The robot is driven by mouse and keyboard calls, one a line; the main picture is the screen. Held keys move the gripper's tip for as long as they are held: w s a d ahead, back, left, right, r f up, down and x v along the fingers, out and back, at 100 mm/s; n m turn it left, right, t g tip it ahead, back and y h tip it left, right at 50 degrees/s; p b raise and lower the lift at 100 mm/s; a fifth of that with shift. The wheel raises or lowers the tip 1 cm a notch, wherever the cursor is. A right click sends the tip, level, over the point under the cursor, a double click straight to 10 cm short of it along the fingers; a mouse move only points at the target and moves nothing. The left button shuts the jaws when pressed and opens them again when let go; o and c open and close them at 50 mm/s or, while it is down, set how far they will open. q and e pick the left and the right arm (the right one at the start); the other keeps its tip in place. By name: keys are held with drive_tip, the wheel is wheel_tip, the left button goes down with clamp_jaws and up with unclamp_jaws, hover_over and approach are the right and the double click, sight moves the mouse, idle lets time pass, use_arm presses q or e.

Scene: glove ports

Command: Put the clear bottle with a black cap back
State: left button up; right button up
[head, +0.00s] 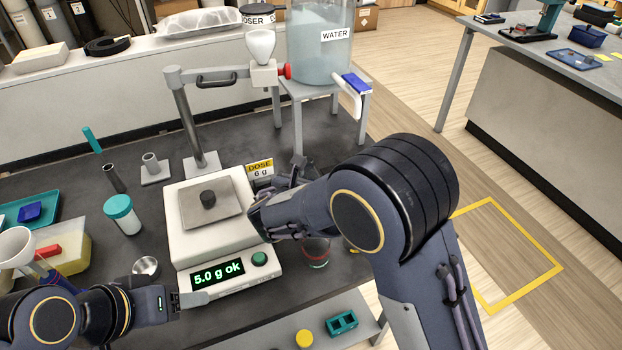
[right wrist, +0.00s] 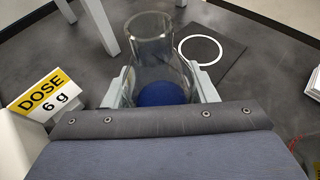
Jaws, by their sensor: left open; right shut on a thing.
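My right gripper (right wrist: 160,86) is shut on a clear bottle (right wrist: 152,52), which stands between its two pale fingers in the right wrist view. The bottle's walls are see-through and something blue shows at its lower part. I see no black cap on it. In the head view my right gripper (head: 298,180) is mostly hidden behind my own arm, right of the scale, and the bottle cannot be made out. A white ring mark (right wrist: 222,50) on a dark square lies beyond the bottle, to the right. My left gripper (head: 190,299) is open and empty by the scale's front left.
The yellow dose sign (head: 260,169) reads 6 g. A water tank (head: 318,60) stands on a grey stand behind. A teal-capped jar (head: 122,215) and a metal cup (head: 146,267) stand left.

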drive_tip(key=shift+f+b, duration=0.25)
drive_tip(key=shift+b, duration=0.05)
drive_tip(key=o, duration=1.2)
drive_tip(key=shift+r, duration=0.1)
drive_tip(key=shift+s+a+r+p, duration=0.1)
drive_tip(key=shift+s+r+p, duration=0.1)
drive_tip(key=shift+r+p, duration=0.1)
drive_tip(key=b+v, duration=0.1)
drive_tip(key=v, duration=1)
drive_tip(key=shift+s+a+r, duration=0.1)
drive_tip(key=shift+s, duration=0.15)
